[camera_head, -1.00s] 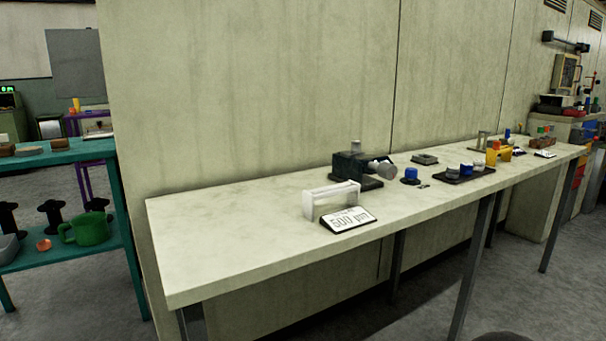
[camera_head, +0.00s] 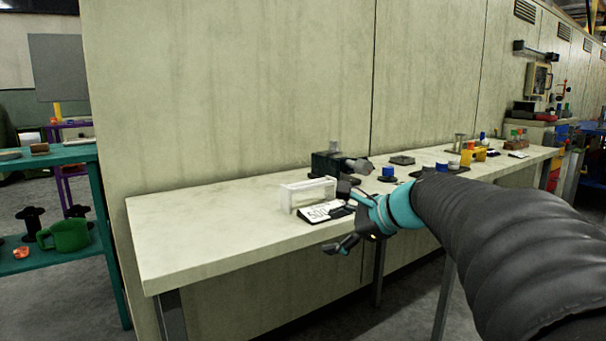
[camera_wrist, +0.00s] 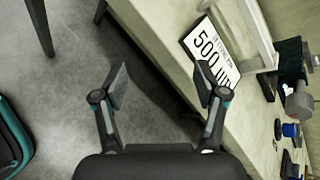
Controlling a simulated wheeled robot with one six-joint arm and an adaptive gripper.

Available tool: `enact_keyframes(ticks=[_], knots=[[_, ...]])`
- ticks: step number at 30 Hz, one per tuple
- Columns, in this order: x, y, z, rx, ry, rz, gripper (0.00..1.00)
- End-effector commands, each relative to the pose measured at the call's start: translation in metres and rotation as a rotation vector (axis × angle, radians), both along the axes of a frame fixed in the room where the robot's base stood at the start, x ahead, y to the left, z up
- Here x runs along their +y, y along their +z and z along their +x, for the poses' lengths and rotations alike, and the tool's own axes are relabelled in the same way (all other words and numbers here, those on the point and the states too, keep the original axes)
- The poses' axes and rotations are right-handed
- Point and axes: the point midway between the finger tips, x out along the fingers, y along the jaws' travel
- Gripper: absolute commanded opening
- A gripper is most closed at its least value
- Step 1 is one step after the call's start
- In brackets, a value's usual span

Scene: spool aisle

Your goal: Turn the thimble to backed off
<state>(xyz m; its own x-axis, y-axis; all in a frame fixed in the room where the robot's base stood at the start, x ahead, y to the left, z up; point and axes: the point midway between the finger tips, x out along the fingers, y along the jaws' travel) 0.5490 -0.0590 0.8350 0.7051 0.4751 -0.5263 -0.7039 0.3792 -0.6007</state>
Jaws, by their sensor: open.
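A dark block device with a grey cylindrical knob (camera_head: 358,166), which looks like the thimble, stands on the bench against the wall. The same grey knob shows at the right edge of the wrist view (camera_wrist: 300,102). My gripper (camera_head: 345,218) is open and empty at the bench's front edge, in front of and below the knob and apart from it. In the wrist view my gripper's fingers (camera_wrist: 162,85) are spread wide, with floor and bench edge between them. A white sign reading 500 (camera_head: 322,212) stands near my gripper, partly hidden by it in the head view.
A blue-topped knob (camera_head: 388,174), a flat dark block (camera_head: 402,160) and a yellow holder (camera_head: 474,156) are further right on the bench (camera_head: 200,230). The bench's left part is clear. A teal shelf (camera_head: 112,240) stands at left.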

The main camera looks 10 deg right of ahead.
Motion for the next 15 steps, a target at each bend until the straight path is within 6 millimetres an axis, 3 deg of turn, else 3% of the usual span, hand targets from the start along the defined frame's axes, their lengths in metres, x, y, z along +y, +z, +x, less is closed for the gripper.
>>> enact_keyframes(ticks=[1,3,6,12,15], knots=[[-0.027,0.003,0.023,0.004,-0.088,0.127,0.72],[-0.061,0.015,0.049,0.0,-0.193,0.312,0.72],[-0.112,0.031,0.077,-0.015,-0.313,0.553,0.72],[-0.192,0.052,0.103,-0.053,-0.44,0.894,0.72],[-0.212,0.058,0.107,-0.066,-0.462,0.977,0.72]])
